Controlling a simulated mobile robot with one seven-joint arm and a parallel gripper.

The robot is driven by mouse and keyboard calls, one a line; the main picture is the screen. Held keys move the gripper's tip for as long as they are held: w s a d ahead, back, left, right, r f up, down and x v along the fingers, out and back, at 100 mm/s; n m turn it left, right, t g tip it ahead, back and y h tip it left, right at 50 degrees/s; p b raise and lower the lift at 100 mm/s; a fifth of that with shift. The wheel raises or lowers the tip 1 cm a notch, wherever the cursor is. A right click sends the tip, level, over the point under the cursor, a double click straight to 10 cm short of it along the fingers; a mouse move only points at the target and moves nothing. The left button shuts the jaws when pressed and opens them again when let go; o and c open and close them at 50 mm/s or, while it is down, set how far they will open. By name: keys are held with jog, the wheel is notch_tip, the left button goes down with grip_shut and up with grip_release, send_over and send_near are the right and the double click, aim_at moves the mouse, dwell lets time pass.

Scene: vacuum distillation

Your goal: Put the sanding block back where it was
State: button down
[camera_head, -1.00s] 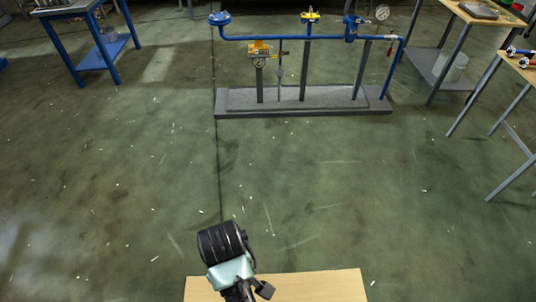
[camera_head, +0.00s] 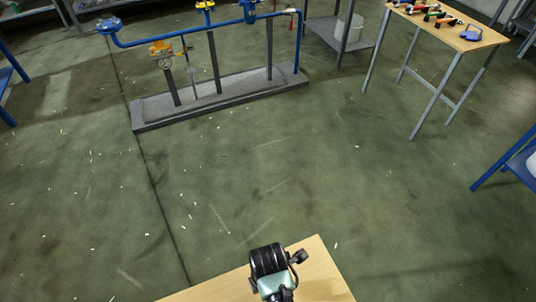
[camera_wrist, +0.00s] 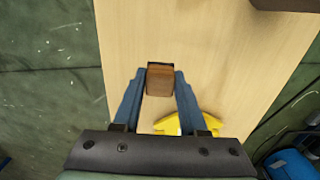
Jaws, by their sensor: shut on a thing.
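The sanding block, a small brown block (camera_wrist: 160,82), is held between the two blue fingers of my gripper (camera_wrist: 161,74) in the wrist view. The gripper is shut on it, above a pale wooden surface (camera_wrist: 215,60). I cannot tell whether the block touches that surface. In the head view the wrist of my arm shows at the bottom, over a wooden top (camera_head: 318,262), and hides the fingers and the block.
A yellow object (camera_wrist: 168,125) lies on the wood by the right finger. A dark brown object (camera_wrist: 288,4) is at the top right. In the head view, blue pipework on a grey plinth (camera_head: 215,98) stands ahead. A wooden table with tools (camera_head: 480,40) stands right. Open green floor lies between.

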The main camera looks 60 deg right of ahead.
jog(key=shift+f+b, duration=0.45)
jog(key=shift+f, duration=2.05)
jog(key=shift+f, duration=0.1)
jog(key=shift+c, duration=2.2)
grip_release()
notch_tip(320, 180, up, 12)
jog(key=shift+r+p, duration=0.15)
jog(key=shift+p, duration=1)
